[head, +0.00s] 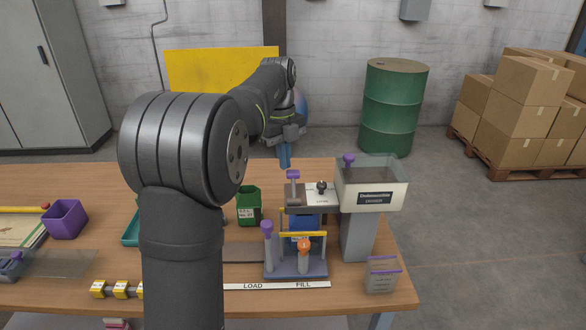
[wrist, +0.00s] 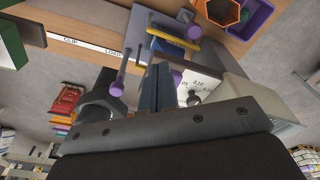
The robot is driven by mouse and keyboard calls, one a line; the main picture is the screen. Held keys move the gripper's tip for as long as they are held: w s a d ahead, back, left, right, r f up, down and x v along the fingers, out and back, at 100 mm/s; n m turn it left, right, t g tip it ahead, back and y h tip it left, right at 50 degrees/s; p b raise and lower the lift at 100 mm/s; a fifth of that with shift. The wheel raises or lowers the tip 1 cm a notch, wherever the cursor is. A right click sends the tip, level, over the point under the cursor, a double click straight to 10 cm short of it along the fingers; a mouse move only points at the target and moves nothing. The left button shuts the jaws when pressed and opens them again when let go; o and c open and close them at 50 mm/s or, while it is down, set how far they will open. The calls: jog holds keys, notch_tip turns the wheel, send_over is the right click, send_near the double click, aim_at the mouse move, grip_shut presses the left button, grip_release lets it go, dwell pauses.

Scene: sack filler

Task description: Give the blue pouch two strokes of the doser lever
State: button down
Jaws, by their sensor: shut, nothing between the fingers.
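The blue pouch (head: 301,222) stands upright in the filling stand, behind a yellow bar (head: 303,234) and partly hidden by it and the posts. The doser (head: 372,190) is a pale hopper on a grey column, right of the pouch. A purple-topped handle (head: 293,175) rises above the pouch and another purple knob (head: 348,160) sits by the hopper; I cannot tell which is the lever. My gripper (head: 285,160) is shut and empty, pointing down just above the nearer purple handle. In the wrist view its fingers (wrist: 156,88) lie beside a purple knob (wrist: 176,77).
A white plate with a black knob (head: 321,187) is right of the handle. A green bin (head: 249,205) stands left. A small clear container (head: 382,274) is front right.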

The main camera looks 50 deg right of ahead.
aim_at(294, 173)
jog(key=shift+r, duration=0.1)
notch_tip(294, 173, up, 12)
jog(key=w, duration=0.1)
dwell(0.4)
dwell(1.4)
jog(key=s+f, duration=0.3)
jog(key=shift+s+a, duration=0.2)
jog(key=shift+f, duration=0.15)
jog(key=shift+s+f, duration=0.2)
jog(key=shift+f, duration=1.5)
jog(key=shift+s+f, duration=0.15)
jog(key=shift+f, duration=1.55)
